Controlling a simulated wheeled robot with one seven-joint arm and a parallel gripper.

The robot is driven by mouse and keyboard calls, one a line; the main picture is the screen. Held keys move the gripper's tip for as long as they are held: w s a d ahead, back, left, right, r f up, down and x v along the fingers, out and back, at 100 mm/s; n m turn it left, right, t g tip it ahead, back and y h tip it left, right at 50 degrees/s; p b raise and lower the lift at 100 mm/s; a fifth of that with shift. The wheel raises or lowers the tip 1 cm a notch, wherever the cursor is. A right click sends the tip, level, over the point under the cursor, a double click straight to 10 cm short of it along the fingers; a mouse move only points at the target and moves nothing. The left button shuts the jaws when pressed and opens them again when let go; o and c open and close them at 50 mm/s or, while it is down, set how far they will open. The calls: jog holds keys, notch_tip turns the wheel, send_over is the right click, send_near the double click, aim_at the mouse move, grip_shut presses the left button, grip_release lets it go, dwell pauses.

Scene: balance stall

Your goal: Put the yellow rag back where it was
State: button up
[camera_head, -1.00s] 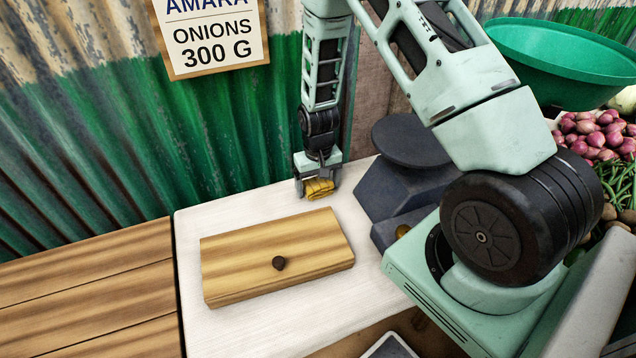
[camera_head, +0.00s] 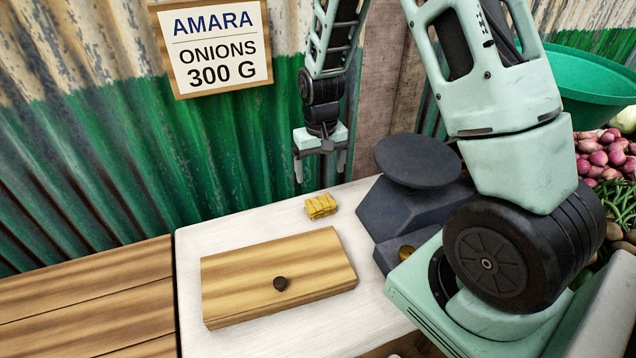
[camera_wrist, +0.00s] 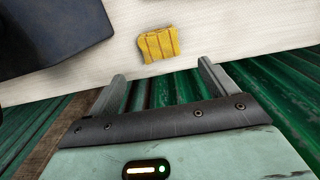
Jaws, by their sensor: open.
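The yellow rag (camera_head: 320,206) is a small folded block lying on the white counter (camera_head: 225,235), behind the wooden box and left of the dark scale. It also shows in the wrist view (camera_wrist: 158,44), lying beyond the fingertips with nothing touching it. My gripper (camera_head: 321,170) is open and empty, raised above the counter near the green wall. In the wrist view my gripper (camera_wrist: 162,78) has its two fingers wide apart, with a clear gap to the rag.
A dark scale (camera_head: 405,212) with a round plate stands right of the rag. A sign (camera_head: 212,50) reading "AMARA ONIONS 300 G" hangs on the corrugated wall. Red onions (camera_head: 605,150) and a green basin (camera_head: 590,75) are at right.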

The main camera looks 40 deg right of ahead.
jog(key=s+a+r+n, duration=0.35)
jog(key=a+r, duration=0.25)
jog(key=a, duration=0.6)
jog(key=s+a+r+n, duration=0.3)
jog(key=s+a, duration=0.3)
jog(key=s, duration=0.4)
jog(key=s+a+r+n, duration=0.4)
jog(key=s+a+r, duration=0.1)
jog(key=s, duration=0.5)
jog(key=shift+s+a+y, duration=0.3)
jog(key=shift+s+a, duration=0.05)
jog(key=shift+a, duration=0.3)
jog(key=shift+r, duration=0.25)
jog(key=shift+r, duration=0.1)
